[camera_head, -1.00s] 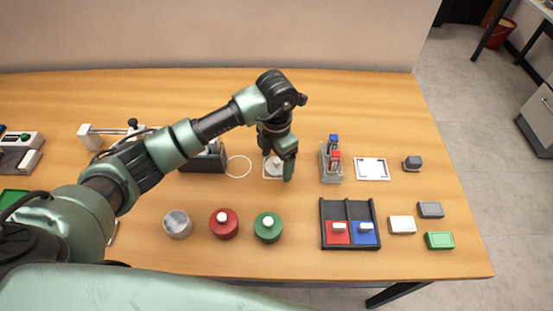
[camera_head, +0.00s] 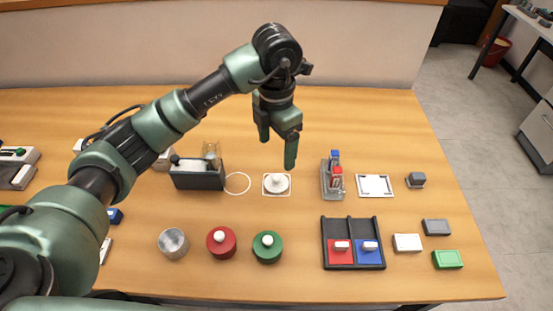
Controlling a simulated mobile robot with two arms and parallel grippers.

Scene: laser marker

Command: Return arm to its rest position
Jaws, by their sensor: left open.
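My left arm comes in from the left, and its gripper (camera_head: 277,150) hangs above the table with its fingers pointing down. The fingers are apart and nothing is between them. Below the gripper, a white knobbed round piece (camera_head: 277,184) sits on a white-outlined square on the table, apart from the fingertips. My right gripper does not show.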

